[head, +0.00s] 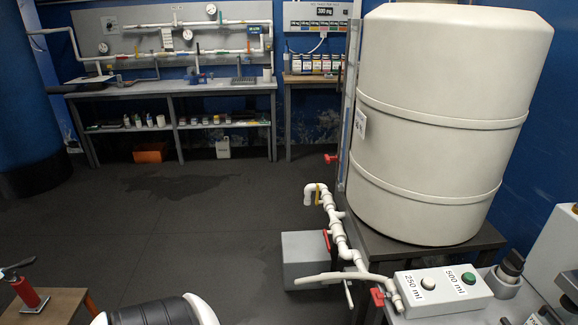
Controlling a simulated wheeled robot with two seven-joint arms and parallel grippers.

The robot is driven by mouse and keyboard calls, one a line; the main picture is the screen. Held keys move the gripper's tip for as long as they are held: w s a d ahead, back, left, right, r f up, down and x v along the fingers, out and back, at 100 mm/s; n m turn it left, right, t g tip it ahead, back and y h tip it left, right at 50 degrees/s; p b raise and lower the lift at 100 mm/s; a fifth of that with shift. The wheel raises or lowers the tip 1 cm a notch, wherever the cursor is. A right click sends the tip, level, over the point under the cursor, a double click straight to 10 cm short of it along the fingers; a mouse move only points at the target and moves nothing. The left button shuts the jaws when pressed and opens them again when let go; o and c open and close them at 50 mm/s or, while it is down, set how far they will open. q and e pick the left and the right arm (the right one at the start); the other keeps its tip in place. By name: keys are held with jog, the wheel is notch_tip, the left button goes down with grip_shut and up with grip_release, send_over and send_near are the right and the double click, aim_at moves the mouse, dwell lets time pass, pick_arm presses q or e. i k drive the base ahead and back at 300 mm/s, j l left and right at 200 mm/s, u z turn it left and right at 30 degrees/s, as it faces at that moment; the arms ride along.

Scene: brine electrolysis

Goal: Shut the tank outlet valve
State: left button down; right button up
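A large white tank (440,120) stands on a dark stand at the right in the head view. White pipework (335,225) runs down in front of its lower left side. A red valve handle (331,158) sticks out left of the tank's lower wall. A second red handle (327,240) is on the pipework, and a third red handle (377,297) is low by the control box. A small yellow handle (318,194) sits near the pipe's bent top. I cannot tell which is the outlet valve, or whether any is open. Neither gripper is in view.
A grey control box (440,290) with buttons labelled 250 ml and 500 ml sits below the tank. A grey box (308,260) stands behind the pipes. A wooden stool (45,308) bears a red object (25,291). Clear floor (190,225) reaches to the back bench (170,88).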

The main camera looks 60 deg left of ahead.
aim_at(324, 232)
jog(key=u, duration=1.55)
jog(key=i+j+z, duration=0.15)
jog(key=z, duration=0.2)
jog(key=j+z, duration=0.35)
jog(key=i+j+z, duration=0.15)
jog(key=j+z, duration=0.35)
jog(key=j, duration=0.6)
jog(key=i+j, duration=0.1)
jog(key=j, duration=0.6)
jog(key=i+z, duration=0.05)
